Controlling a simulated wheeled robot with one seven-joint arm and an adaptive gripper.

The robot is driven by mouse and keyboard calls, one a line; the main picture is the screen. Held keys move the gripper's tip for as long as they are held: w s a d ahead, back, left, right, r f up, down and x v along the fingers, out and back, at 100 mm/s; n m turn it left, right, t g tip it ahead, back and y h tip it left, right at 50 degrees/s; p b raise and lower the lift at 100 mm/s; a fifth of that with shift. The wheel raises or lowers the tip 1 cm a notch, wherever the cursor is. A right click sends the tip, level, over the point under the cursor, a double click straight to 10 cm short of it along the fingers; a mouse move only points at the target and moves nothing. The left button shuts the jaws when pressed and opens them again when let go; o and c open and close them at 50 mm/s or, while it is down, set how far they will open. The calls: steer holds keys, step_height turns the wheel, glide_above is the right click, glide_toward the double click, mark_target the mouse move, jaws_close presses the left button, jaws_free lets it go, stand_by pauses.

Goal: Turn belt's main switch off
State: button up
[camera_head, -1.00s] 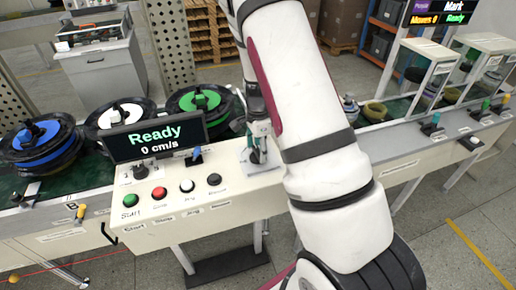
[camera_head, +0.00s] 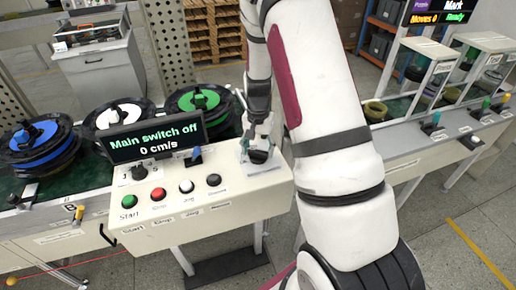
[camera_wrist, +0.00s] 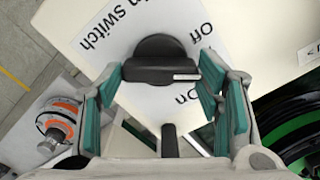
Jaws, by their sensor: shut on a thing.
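The main switch is a black rotary knob (camera_wrist: 160,60) on a white plate (camera_wrist: 130,22) lettered "Main switch", "Off" and "On" in the wrist view. In the head view the knob (camera_head: 260,156) sits at the right end of the control panel (camera_head: 235,190). My gripper (camera_wrist: 160,75) is shut on the knob's bar, with a teal-padded finger at each end of it. In the head view my gripper (camera_head: 257,138) comes down on the knob from above.
Green (camera_head: 129,201), red (camera_head: 158,194), white and black buttons line the panel to the left. Reels with blue, white and green hubs (camera_head: 198,98) stand on the belt behind. Another belt section with clear guards (camera_head: 440,75) lies to the right of my arm.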

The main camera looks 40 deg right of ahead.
mark_target(258, 151)
steer(key=n, duration=0.3)
steer(key=shift+n, duration=2.1)
steer(key=o, duration=1.2)
steer(key=shift+c, duration=0.2)
step_height(258, 151, up, 12)
